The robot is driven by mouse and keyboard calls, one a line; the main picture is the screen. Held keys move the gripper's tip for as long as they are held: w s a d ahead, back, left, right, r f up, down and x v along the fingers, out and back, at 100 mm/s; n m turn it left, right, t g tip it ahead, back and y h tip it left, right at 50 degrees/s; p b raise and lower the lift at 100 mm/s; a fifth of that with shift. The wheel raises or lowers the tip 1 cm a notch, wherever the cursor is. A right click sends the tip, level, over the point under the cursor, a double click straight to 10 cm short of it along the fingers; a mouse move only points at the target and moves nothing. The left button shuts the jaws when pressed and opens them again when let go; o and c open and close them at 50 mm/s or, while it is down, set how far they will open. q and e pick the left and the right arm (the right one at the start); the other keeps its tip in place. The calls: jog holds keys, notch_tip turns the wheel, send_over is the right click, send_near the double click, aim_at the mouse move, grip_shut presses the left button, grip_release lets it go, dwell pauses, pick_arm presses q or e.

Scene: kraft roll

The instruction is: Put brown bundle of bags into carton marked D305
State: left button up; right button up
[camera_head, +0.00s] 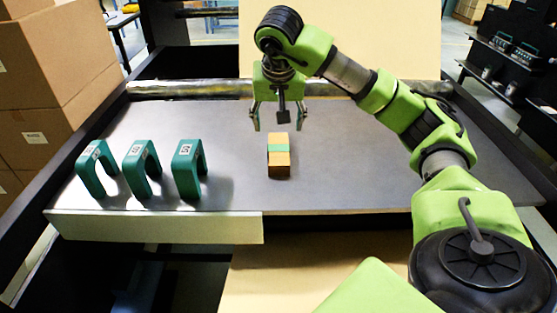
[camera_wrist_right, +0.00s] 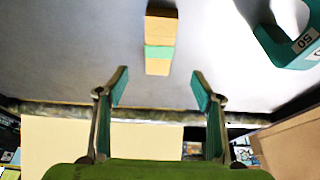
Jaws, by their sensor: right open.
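The brown bundle of bags (camera_head: 279,170), with a green band around its middle, lies on the grey table. It also shows in the right wrist view (camera_wrist_right: 161,32), just beyond the fingertips. My right gripper (camera_head: 278,122) is open and empty, pointing down a little behind and above the bundle. In the right wrist view its two fingers (camera_wrist_right: 160,76) are spread wide, with the bundle lined up between them. I cannot make out a carton marked D305; the labels on the cartons at left are too small to read. My left gripper is out of view.
Several teal arch-shaped holders (camera_head: 187,171) stand in a row on the table, left of the bundle. Brown cartons (camera_head: 45,60) are stacked at the far left. A roller bar (camera_head: 190,88) crosses the table's back edge. The table right of the bundle is clear.

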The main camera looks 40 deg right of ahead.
aim_at(279, 148)
jog(key=x, duration=0.8)
jog(key=shift+f+p, duration=0.15)
jog(key=shift+p, duration=0.25)
jog(key=shift+p+x, duration=0.75)
jog(key=shift+x, duration=1.9)
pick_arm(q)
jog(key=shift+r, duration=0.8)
pick_arm(e)
jog(key=shift+s, duration=0.1)
jog(key=c, duration=1.3)
